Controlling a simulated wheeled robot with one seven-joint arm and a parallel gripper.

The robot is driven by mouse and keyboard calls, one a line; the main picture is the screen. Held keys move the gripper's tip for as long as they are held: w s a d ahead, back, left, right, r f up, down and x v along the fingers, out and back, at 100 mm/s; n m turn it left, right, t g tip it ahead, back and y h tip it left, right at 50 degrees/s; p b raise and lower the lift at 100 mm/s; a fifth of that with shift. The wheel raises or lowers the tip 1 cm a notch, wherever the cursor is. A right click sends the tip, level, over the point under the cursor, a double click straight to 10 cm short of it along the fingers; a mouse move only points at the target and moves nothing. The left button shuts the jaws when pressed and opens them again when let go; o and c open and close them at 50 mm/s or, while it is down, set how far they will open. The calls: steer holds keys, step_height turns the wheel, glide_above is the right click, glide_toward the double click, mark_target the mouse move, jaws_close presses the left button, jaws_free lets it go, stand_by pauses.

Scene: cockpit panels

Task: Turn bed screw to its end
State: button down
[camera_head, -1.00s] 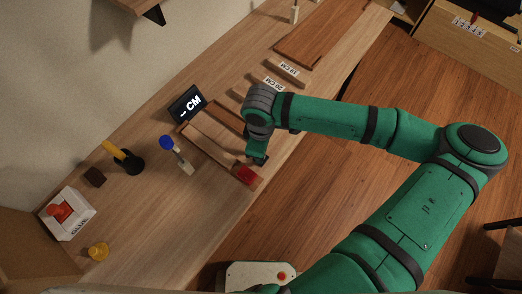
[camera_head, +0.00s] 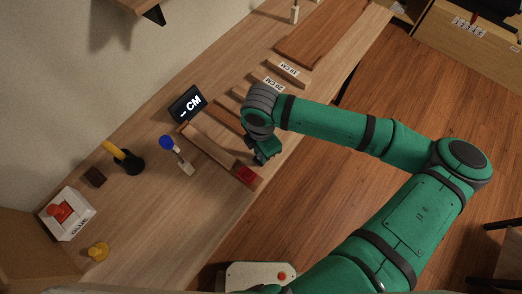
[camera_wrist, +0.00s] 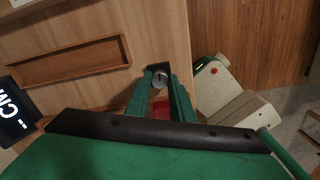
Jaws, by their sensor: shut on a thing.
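The bed screw (camera_wrist: 160,78) shows in the wrist view as a round grey metal head between the two green fingers of my gripper (camera_wrist: 160,73). The fingers are shut on it at the table's edge. In the head view my gripper (camera_head: 264,153) is at the front edge of the workbench, just beyond a red block (camera_head: 247,175) at the end of a wooden piece. The screw is hidden there by the gripper. A red part (camera_wrist: 162,108) also shows between the fingers in the wrist view.
A small display reading "_ CM" (camera_head: 187,103) stands behind the work area. Labelled wooden pieces (camera_head: 284,72) lie farther along the workbench (camera_head: 125,220).

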steer(key=shift+n, duration=0.5)
steer(key=c, duration=1.5)
jaws_free()
steer(key=shift+c, duration=0.2)
step_height(320, 180, up, 11)
steer(key=shift+f, duration=0.15)
